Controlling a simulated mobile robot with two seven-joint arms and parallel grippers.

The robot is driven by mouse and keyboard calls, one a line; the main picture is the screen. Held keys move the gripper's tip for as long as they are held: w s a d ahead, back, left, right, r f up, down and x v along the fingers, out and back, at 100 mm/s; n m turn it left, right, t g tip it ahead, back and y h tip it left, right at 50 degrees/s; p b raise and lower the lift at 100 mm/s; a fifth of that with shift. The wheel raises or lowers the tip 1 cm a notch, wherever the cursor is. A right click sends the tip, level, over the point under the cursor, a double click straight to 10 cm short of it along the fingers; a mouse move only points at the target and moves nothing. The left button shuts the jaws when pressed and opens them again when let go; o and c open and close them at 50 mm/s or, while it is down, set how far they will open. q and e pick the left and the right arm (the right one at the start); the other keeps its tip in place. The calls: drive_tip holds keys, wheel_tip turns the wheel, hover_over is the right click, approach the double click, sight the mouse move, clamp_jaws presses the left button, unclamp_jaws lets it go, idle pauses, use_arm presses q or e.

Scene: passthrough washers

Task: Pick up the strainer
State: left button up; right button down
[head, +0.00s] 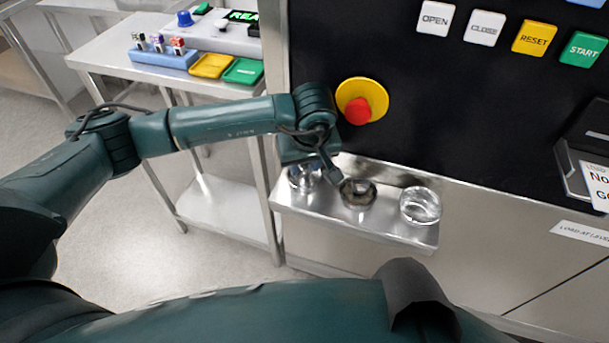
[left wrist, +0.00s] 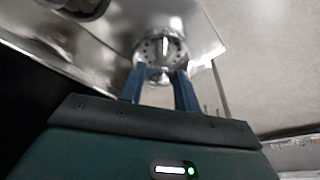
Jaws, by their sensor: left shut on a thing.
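The strainer (left wrist: 163,47) is a small round metal cup with holes in its bottom, seen in the left wrist view between my fingertips. It also shows in the head view as a shiny metal cup (head: 304,181) at the left end of the steel shelf (head: 385,226), partly hidden by my wrist. My left gripper (left wrist: 158,74) has its two blue fingers shut on the strainer. I cannot tell whether the strainer touches the shelf or is slightly above it. My right gripper is not in view.
A dark round dish (head: 358,193) and a clear glass dish (head: 420,206) stand to the right on the shelf. A red emergency button (head: 358,110) on a yellow base is on the black panel above. A side table (head: 112,55) with trays stands at the left.

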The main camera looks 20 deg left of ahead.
use_arm(q)
drive_tip(key=c, duration=0.4)
drive_tip(key=shift+r, duration=0.1)
